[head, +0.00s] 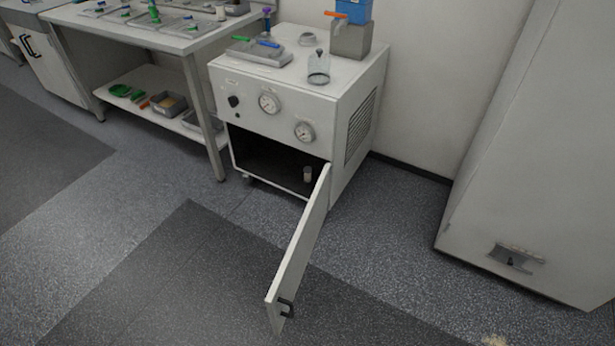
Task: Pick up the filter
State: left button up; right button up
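A small pale cylinder (307,174), which looks like the filter, stands upright just inside the open lower compartment of the white machine (345,95), near its right front edge. It is small in the picture and its details are hard to make out. The compartment's hinged door (302,245) is swung open toward me, with a dark handle (286,307) near its free end. The inside of the compartment is dark, so its back is hidden. Neither of my grippers is in the head view.
A workbench (180,42) with a lower shelf is at left, a large white cabinet (550,150) at right. The floor in front is clear.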

aim_at(308, 170)
jog(key=i+j+z, duration=0.1)
jog(key=z, duration=0.4)
jog(key=j+z, duration=0.3)
jog(key=z, duration=0.2)
jog(key=j+z, duration=0.25)
jog(key=z, duration=0.25)
jog(key=j+z, duration=0.25)
jog(key=z, duration=0.25)
